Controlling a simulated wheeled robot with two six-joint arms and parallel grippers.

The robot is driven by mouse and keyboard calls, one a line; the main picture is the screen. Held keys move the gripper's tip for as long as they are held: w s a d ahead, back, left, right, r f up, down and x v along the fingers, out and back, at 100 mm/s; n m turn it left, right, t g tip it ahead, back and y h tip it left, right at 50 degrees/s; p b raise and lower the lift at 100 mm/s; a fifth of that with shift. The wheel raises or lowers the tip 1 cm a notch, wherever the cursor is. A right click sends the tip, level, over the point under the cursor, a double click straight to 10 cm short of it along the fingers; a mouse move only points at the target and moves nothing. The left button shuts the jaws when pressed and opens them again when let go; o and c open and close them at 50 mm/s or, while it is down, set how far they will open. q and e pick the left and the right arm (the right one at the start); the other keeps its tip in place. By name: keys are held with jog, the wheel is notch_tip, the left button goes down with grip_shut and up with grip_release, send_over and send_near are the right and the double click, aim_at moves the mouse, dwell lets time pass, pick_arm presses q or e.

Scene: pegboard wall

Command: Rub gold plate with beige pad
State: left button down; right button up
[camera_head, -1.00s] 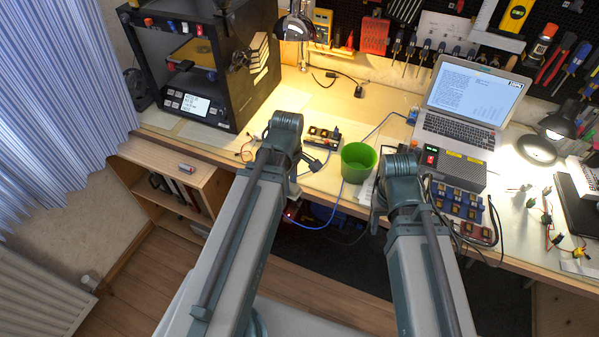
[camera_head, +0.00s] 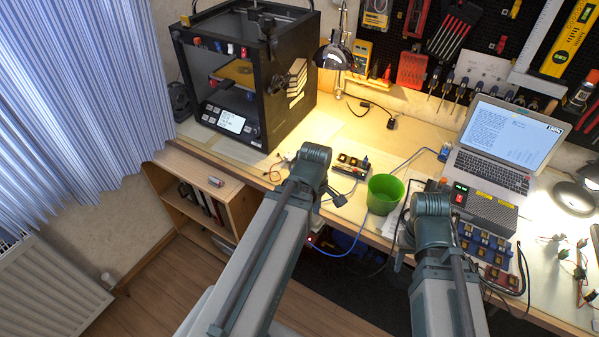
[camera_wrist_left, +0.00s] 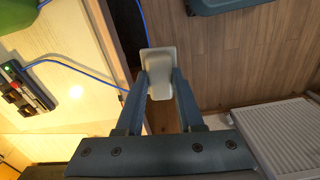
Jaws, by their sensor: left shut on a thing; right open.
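The gold plate (camera_head: 238,72) lies flat inside the black 3D printer at the back left. My left gripper (camera_wrist_left: 160,84) is shut on a pale beige pad (camera_wrist_left: 160,62), which sticks out past the fingertips in the left wrist view. The pad is over the floor beside the bench edge there, well apart from the plate. In the head view my left arm hides the pad. My right gripper (camera_head: 400,262) is open near the bench's front edge, mostly hidden behind its wrist, with nothing seen in it.
The 3D printer (camera_head: 246,100) has an open front and a dark frame around the plate. A green cup (camera_head: 384,194), a desk lamp (camera_head: 337,55) and a laptop (camera_head: 497,145) stand on the bench. A wooden shelf (camera_head: 240,208) stands below the printer.

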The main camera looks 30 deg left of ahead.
notch_tip(320, 180, up, 20)
jog(key=p, duration=1.9)
jog(key=shift+p, duration=0.4)
jog(key=shift+a, duration=0.1)
